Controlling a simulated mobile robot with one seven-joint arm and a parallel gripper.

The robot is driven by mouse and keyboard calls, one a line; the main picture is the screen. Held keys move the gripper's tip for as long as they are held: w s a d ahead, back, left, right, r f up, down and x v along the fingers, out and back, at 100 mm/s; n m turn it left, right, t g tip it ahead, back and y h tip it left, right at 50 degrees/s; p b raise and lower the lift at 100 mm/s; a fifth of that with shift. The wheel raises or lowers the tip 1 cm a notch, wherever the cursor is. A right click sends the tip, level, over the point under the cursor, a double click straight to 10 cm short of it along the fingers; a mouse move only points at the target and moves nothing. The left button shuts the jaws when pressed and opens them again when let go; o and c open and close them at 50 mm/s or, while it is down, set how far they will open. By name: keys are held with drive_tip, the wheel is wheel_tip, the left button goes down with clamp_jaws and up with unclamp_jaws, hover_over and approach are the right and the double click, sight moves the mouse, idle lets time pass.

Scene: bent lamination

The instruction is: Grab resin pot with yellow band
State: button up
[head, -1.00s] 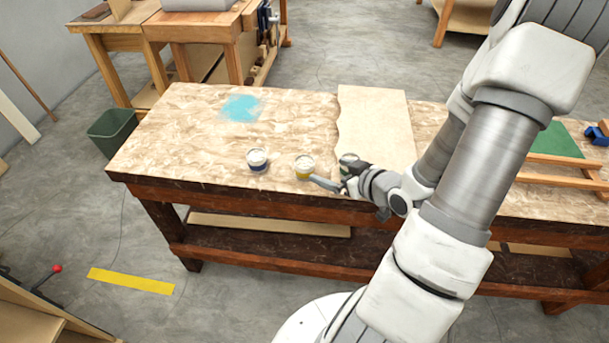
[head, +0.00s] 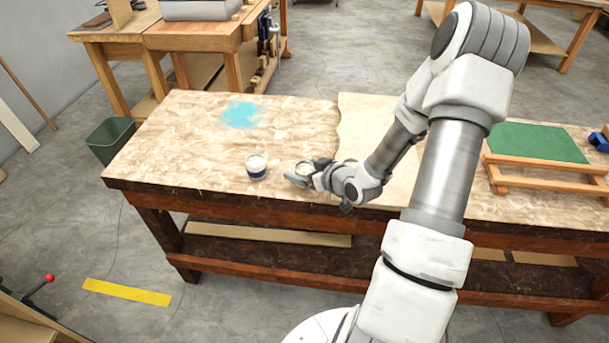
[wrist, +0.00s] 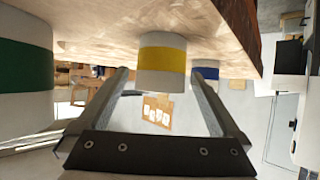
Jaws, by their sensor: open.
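The resin pot with the yellow band (wrist: 162,54) stands on the bench, between the two finger tips of my gripper (wrist: 160,74) in the wrist view. That view shows the bench upside down. My gripper is open, with a finger on each side of the pot; I cannot tell whether either touches it. In the head view my gripper (head: 299,177) is low at the bench's front edge, and only the pale top of this pot (head: 304,166) shows behind it; its band is hidden.
A blue-banded pot (head: 256,168) stands just left of my gripper; it also shows in the wrist view (wrist: 206,72). A green-banded pot (wrist: 25,52) is close on the other side. The bench top (head: 190,150) is clear farther left, around a light blue stain (head: 240,115).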

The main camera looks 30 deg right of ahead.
drive_tip(key=shift+w, duration=0.1)
drive_tip(key=shift+c, duration=0.2)
drive_tip(key=c, duration=1.4)
